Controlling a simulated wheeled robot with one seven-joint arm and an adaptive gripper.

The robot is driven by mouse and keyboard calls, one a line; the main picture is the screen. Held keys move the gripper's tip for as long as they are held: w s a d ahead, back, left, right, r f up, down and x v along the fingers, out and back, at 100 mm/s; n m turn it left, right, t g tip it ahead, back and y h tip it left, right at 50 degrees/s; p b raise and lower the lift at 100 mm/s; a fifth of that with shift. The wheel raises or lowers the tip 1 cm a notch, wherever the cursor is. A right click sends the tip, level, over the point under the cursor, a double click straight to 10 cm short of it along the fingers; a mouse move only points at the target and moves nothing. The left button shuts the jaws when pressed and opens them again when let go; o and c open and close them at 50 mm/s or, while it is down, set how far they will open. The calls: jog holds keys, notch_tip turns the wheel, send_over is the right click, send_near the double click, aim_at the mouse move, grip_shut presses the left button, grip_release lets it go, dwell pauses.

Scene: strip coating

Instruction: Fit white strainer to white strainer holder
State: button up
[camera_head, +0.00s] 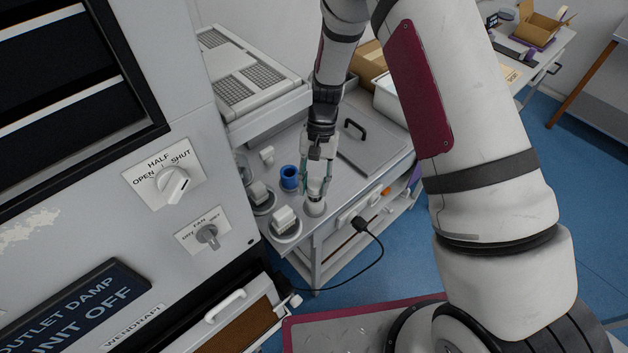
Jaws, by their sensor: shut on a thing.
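My gripper (314,188) points down at the front edge of the grey bench, its fingers around a small pale piece that I take to be the white strainer (315,186). A round white piece (315,208), which looks like the white strainer holder, sits on the bench directly below the fingertips. The strainer appears upright over it. The fingers partly hide the join, so I cannot tell whether the two touch or how deep the strainer sits.
A flat grey lid with a black handle (356,128) lies behind right. A black cable (375,243) hangs from the bench front. A control cabinet (110,190) fills the left.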

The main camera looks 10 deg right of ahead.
jog(key=shift+f+b, duration=0.3)
jog(key=shift+f, duration=0.75)
jog(key=shift+f, duration=0.15)
jog(key=shift+f, duration=0.15)
jog(key=o, duration=1.3)
jog(key=shift+c, duration=0.2)
jog(key=shift+w, duration=0.1)
jog(key=shift+v, duration=1.5)
